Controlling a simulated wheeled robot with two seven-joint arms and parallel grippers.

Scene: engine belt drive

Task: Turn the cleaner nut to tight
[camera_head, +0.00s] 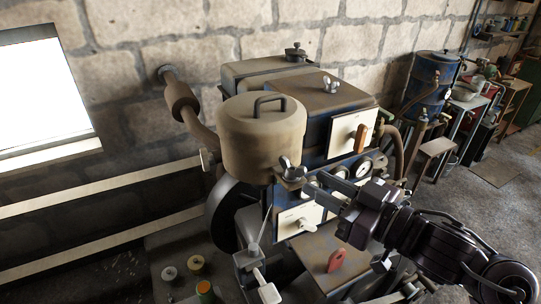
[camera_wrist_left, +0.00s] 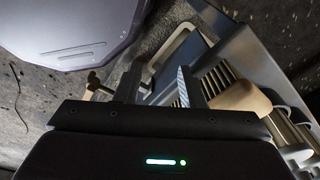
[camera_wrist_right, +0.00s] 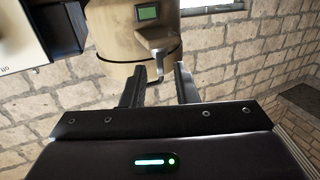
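The air cleaner is a tan drum (camera_head: 262,140) with a dark handle on its lid. A dark wing nut (camera_head: 289,168), which looks like the cleaner nut, sits on a small bracket at its lower right side. My right gripper (camera_head: 323,181) is open just right of the nut, its fingers pointing at it. In the right wrist view a grey fitting (camera_wrist_right: 158,58) below the drum lies in line with the gap between the open fingers (camera_wrist_right: 159,70); contact cannot be told. My left gripper (camera_wrist_left: 158,75) is open and empty in the left wrist view, and I cannot make it out in the head view.
White panels (camera_head: 351,134) with knobs and a gauge (camera_head: 365,166) are close to my right gripper. A pipe with a muffler (camera_head: 180,100) is at the left.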

